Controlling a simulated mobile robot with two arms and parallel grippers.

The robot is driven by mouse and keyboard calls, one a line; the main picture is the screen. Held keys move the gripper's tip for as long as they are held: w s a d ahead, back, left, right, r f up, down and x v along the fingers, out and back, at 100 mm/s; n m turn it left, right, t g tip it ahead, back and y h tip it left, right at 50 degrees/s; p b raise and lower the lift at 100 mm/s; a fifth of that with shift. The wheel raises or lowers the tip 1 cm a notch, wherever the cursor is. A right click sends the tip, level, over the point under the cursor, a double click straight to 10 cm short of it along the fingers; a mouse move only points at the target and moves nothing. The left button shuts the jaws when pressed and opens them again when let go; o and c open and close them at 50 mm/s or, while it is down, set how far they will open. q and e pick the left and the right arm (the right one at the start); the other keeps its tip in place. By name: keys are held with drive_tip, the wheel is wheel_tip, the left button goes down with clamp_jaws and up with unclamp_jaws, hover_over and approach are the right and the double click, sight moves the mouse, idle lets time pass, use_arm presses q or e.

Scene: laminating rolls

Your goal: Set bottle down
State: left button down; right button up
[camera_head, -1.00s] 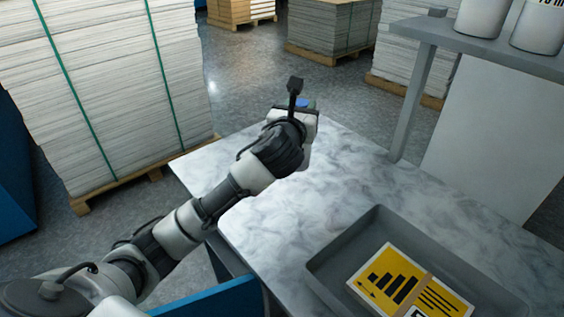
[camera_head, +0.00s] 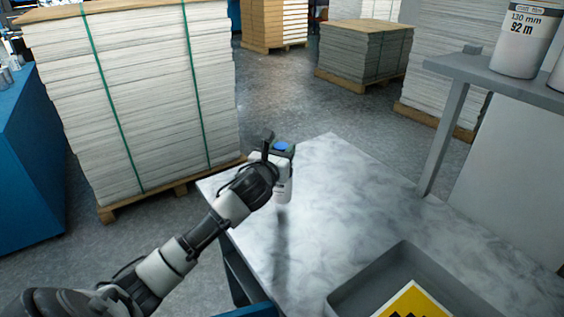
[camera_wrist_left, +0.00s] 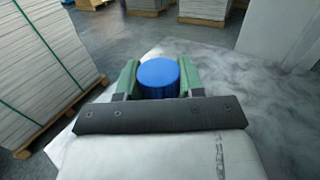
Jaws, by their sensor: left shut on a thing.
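A white bottle (camera_head: 283,190) with a blue cap hangs in my left gripper (camera_head: 280,155) above the far left part of the marble-topped table (camera_head: 350,220). In the left wrist view the blue cap (camera_wrist_left: 160,77) sits between the green fingers of my left gripper (camera_wrist_left: 158,80), which are shut on the bottle. The bottle looks upright. A shadow lies on the table below it, and whether its base touches the top is hard to tell. My right gripper is not in view.
A grey tray (camera_head: 396,262) with a yellow printed item (camera_head: 418,302) stands at the table's front right. A shelf (camera_head: 500,82) with a white roll (camera_head: 522,40) rises at the right. A tall pallet stack (camera_head: 140,90) stands beyond the table's left edge. The middle of the table is clear.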

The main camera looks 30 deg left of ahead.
use_arm(q)
drive_tip(key=shift+f, duration=1.75)
drive_tip(key=c, duration=0.7)
unclamp_jaws()
drive_tip(key=shift+d+f, duration=0.1)
drive_tip(key=shift+f, duration=0.05)
drive_tip(key=shift+s, duration=0.1)
drive_tip(key=s+d+b, duration=0.1)
drive_tip(key=s+d, duration=0.1)
drive_tip(key=s, duration=0.9)
drive_tip(key=shift+s+b, duration=0.3)
drive_tip(key=shift+s, duration=0.05)
